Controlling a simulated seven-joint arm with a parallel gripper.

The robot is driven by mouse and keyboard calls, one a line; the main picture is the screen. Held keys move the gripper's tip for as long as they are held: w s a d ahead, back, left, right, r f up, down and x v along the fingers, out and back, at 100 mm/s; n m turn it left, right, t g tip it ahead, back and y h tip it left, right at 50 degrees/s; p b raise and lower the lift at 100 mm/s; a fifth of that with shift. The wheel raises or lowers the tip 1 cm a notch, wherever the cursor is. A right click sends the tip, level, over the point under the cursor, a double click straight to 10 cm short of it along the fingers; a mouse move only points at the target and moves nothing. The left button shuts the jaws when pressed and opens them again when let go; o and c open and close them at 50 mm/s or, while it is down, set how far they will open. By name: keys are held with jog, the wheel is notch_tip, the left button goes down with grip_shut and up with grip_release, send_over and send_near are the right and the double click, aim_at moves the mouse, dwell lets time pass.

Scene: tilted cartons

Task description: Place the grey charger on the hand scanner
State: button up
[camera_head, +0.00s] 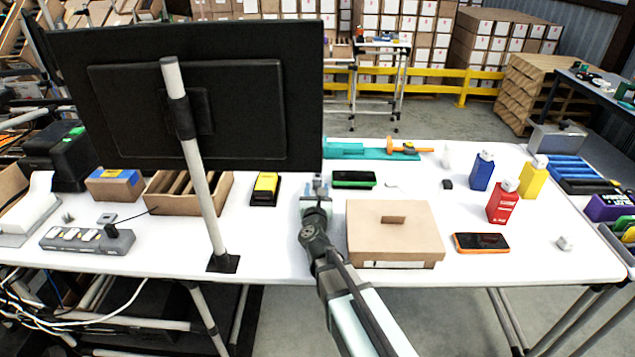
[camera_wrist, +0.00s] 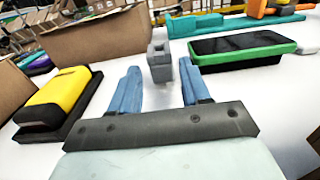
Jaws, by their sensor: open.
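The grey charger (camera_wrist: 160,48) is a small upright block on the white table. In the wrist view it stands just beyond and between the tips of my gripper (camera_wrist: 159,68), whose blue fingers are apart and hold nothing. In the head view my gripper (camera_head: 316,196) reaches the middle of the table and largely hides the charger. A flat green device with a dark screen (camera_head: 353,179) lies to the right of it, also in the wrist view (camera_wrist: 240,45). A yellow and black device (camera_head: 265,187) lies to the left (camera_wrist: 58,98). I cannot tell which one is the hand scanner.
A closed cardboard box (camera_head: 394,228) stands right of my arm. A monitor (camera_head: 190,90) on a pole rises at the left, near an open cardboard tray (camera_head: 165,202). An orange phone-like device (camera_head: 481,243) and bottles (camera_head: 502,203) are further right. Bare table lies around my gripper.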

aim_at(317, 182)
jog(key=w, duration=0.6)
jog(key=shift+c, duration=0.3)
jog(key=c, duration=0.8)
jog(key=shift+r, duration=0.1)
